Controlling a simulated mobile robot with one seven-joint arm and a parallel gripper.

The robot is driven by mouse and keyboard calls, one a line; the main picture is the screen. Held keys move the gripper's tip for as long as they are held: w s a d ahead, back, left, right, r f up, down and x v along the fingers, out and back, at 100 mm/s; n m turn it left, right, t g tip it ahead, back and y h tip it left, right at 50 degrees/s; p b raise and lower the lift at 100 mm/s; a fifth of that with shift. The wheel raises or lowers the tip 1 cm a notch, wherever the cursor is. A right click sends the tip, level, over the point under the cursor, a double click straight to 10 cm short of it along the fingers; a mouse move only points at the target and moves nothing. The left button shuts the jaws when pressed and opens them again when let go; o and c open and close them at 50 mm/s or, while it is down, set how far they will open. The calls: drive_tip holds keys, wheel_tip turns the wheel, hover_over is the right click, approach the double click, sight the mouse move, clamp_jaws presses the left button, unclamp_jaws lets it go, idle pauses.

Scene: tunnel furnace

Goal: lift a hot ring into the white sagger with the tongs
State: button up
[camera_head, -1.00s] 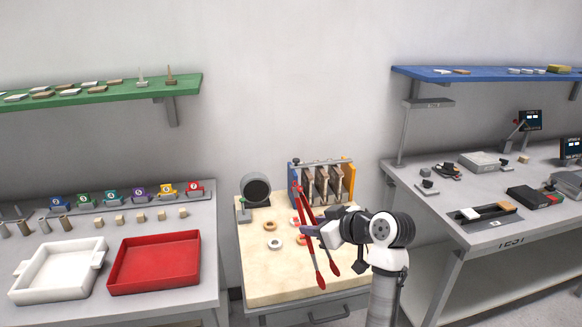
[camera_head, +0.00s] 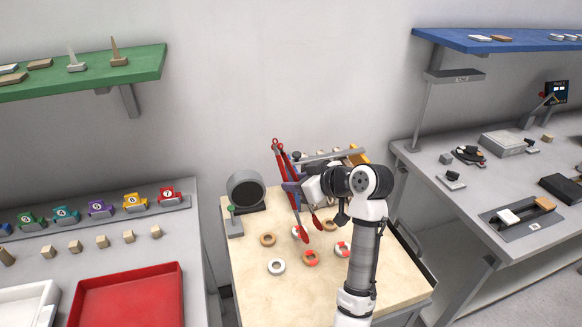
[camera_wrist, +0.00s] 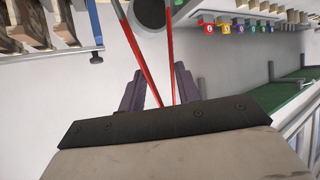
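My gripper (camera_head: 292,190) is shut on the red tongs (camera_head: 280,158), which hang steeply with two red legs pointing down over the pale bench. In the wrist view the tongs (camera_wrist: 134,52) run between my purple fingers (camera_wrist: 158,92). Several rings lie on the bench: a white ring (camera_head: 276,267), a tan-orange ring (camera_head: 268,240), a red-orange ring (camera_head: 311,258) and a red-and-white ring (camera_head: 343,248). Another ring is partly hidden by the tongs' lower ends; I cannot tell if they touch it. A white tray (camera_head: 50,294), perhaps the sagger, is cut off at lower left.
A grey cylinder with a dark round mouth (camera_head: 245,190) stands at the bench's back left. A rack (camera_head: 345,156) stands behind my gripper. A red tray (camera_head: 125,270) is on the left table. A gap separates the tables. Green and blue shelves overhang the sides.

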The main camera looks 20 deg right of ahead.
wheel_tip(320, 180, down, 10)
drive_tip(key=b, duration=0.5)
drive_tip(key=shift+r, duration=0.15)
idle(0.3)
clamp_jaws()
wheel_tip(320, 180, up, 12)
drive_tip(key=p, duration=0.5)
idle(0.4)
drive_tip(key=shift+r, duration=0.1)
